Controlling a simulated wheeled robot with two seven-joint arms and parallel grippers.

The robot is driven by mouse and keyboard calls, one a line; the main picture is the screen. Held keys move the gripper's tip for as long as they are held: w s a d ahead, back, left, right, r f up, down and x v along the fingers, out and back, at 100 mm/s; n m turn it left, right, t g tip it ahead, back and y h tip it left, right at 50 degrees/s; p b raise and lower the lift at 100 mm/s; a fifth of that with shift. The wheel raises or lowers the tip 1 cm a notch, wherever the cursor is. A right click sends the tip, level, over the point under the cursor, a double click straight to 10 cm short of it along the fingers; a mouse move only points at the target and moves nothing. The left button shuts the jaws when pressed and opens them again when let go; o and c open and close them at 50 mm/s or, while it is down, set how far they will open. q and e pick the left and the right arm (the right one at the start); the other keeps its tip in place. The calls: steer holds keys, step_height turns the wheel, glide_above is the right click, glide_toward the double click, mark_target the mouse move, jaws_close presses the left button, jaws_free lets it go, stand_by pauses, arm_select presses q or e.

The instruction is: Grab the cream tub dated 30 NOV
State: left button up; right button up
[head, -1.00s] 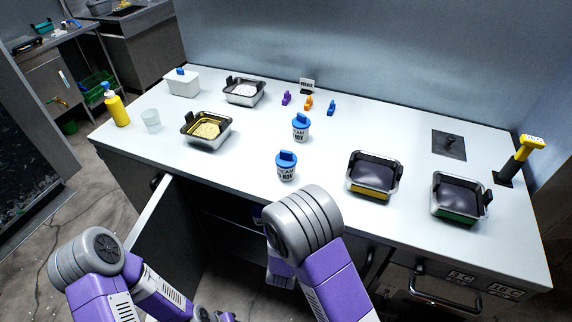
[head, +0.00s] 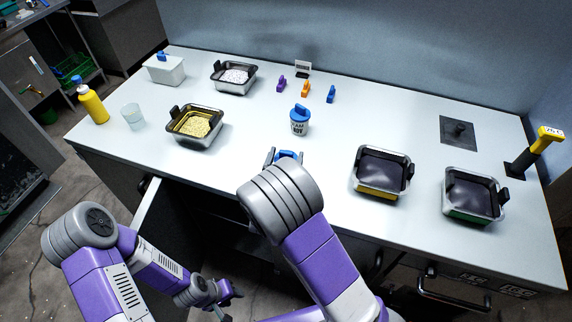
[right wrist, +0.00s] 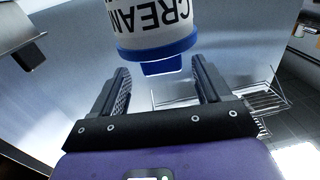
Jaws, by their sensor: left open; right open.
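Two white cream tubs with blue lids are on the counter. The back tub (head: 299,122) stands upright; its label ends in NOV, and its day number is too small to read. The front tub shows only its blue lid (head: 287,155) behind my right arm. My right gripper (head: 285,157) is open at that lid. In the right wrist view, a tub (right wrist: 155,25) marked CREAM appears upside down, its lid just ahead of and partly between the open fingers (right wrist: 163,85); its date is out of view. My left gripper (head: 230,291) is open and empty, low before the counter.
Two dark-filled pans (head: 381,190) (head: 474,214) stand at the right, and a pan of yellow bits (head: 196,142) at the left. Small coloured clips (head: 306,90) stand behind the back tub. A cabinet door (head: 148,207) hangs open below the counter's front edge.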

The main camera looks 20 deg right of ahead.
mark_target(287, 151)
steer(key=x, duration=0.3)
steer(key=shift+w+a+f, duration=0.1)
steer(key=shift+w+f, duration=0.05)
steer(key=shift+f, duration=0.15)
steer(key=shift+w+d, duration=0.25)
steer(key=shift+w, duration=0.15)
steer(key=shift+r, duration=0.1)
jaws_close()
